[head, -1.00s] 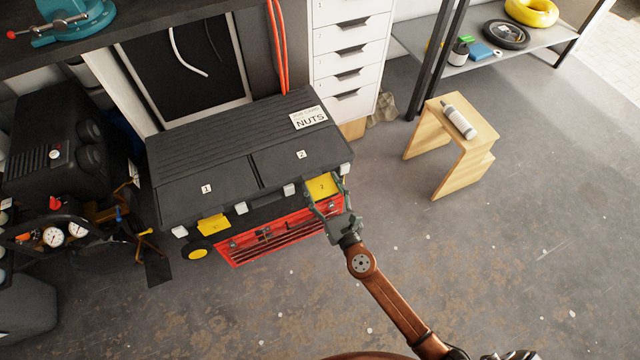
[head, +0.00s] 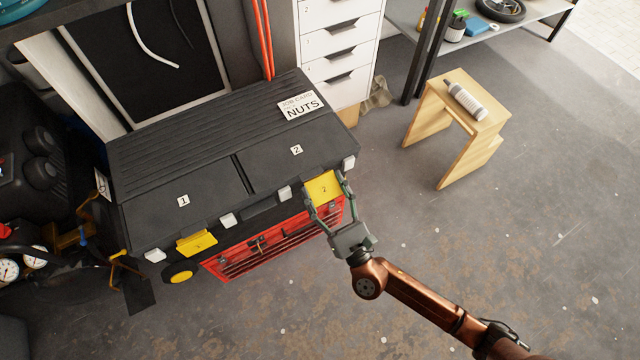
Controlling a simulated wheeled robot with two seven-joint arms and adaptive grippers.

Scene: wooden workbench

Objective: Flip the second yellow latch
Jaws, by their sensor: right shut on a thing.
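The second yellow latch (head: 323,188), marked 2, sticks out from the front of the black tool chest (head: 215,192) below lid 2. My right gripper (head: 329,195) is at this latch, one finger on each side, shut on it. The first yellow latch (head: 196,242) hangs on the chest's front at the left, tilted downward and apart from the gripper. My left gripper is not in view.
Red drawers (head: 270,246) sit under the chest's front, close to my right gripper. White drawers (head: 338,45) stand behind.

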